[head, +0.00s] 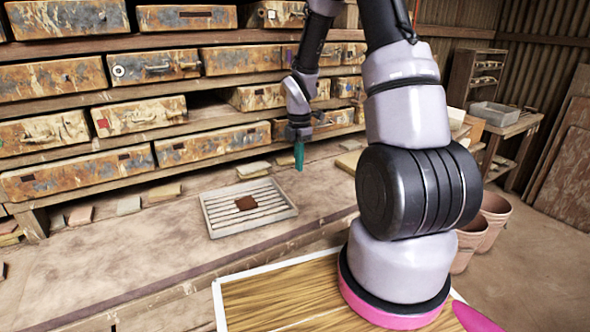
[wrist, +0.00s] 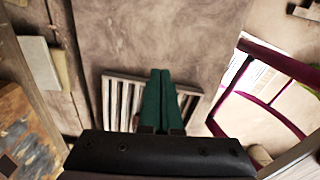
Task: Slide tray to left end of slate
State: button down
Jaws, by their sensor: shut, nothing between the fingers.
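The tray (head: 222,222) is a pale grey, slatted, shallow tray lying on the brown slate surface (head: 120,258) near the middle of the head view. A small dark brown tile (head: 246,203) lies on its slats. My gripper (head: 299,157) has green fingers pointing down, just beyond the tray's right end and above the surface; it is shut and empty. I cannot tell whether the fingertips touch anything.
Shelves with rusty, worn cases (head: 150,67) rise behind the slate. Several loose tiles (head: 128,205) lie along the slate's back edge. The slate left of the tray looks clear. Flowerpots (head: 494,213) stand at the right, and a side bench (head: 512,125) is farther back.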

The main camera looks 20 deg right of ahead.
aim_at(155, 242)
notch_tip(155, 242, down, 8)
jog(key=shift+r, duration=0.25)
jog(key=a, duration=0.3)
jog(key=shift+s+f, duration=0.25)
jog(key=shift+s, duration=0.1)
jog(key=shift+s+a, duration=0.1)
jog(key=shift+a, duration=0.35)
jog(key=s+a, duration=0.3)
jog(key=a, duration=1)
jog(key=s+a, duration=0.2)
jog(key=a, duration=1.1)
jog(key=s+a, duration=0.3)
jog(key=a, duration=1)
jog(key=shift+s+a, duration=0.35)
jog(key=shift+a, duration=0.05)
